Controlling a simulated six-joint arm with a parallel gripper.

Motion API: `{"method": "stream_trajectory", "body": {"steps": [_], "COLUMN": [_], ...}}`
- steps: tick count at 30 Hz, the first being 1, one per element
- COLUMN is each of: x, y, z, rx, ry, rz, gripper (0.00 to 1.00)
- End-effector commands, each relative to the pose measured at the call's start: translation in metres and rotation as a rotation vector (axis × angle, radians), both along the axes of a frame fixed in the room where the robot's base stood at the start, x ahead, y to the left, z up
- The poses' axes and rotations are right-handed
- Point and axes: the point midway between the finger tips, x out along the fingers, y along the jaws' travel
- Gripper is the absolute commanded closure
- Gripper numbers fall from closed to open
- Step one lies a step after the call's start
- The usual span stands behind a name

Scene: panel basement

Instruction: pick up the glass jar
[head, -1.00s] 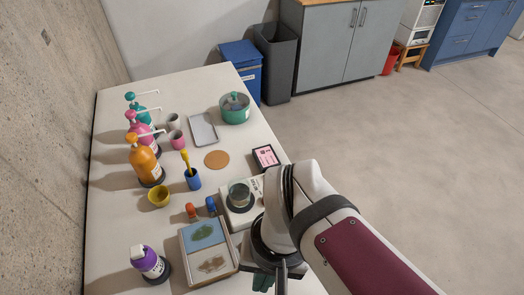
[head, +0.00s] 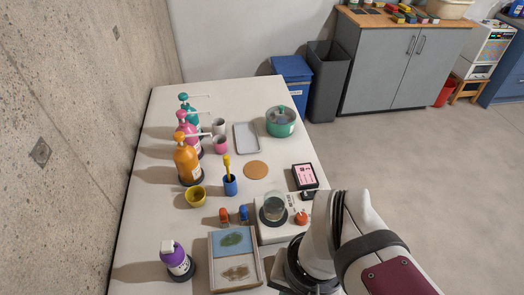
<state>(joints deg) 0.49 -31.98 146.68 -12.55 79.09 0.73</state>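The glass jar (head: 274,207) is clear and stands upright on the dark round plate of a white appliance (head: 270,236) near the table's right edge. My arm's wrist comes in at the bottom right, just below and to the right of the appliance, apart from the jar. My gripper's fingers are cut off by the bottom edge of the head view, so their opening does not show. Nothing is seen touching the jar.
A two-panel tray (head: 211,270), orange (head: 224,215) and blue (head: 244,213) small items, and a framed pink card (head: 305,177) lie around the appliance. Pump bottles, cups and a green pot (head: 281,122) stand farther back. Table surface (head: 150,215) is clear at left.

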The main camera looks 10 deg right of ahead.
Motion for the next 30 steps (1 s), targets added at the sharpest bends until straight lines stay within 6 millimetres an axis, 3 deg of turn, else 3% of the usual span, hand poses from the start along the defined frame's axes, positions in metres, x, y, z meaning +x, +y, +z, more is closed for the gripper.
{"method": "stream_trajectory", "body": {"steps": [12, 27, 30], "x": [0.0000, 0.0000, 0.0000], "y": [0.0000, 0.0000, 0.0000], "z": [0.0000, 0.0000, 0.0000], "rx": [0.000, 0.000, 0.000], "ry": [0.000, 0.000, 0.000], "rz": [0.000, 0.000, 0.000], "gripper": [1.00, 0.12, 0.00]}}
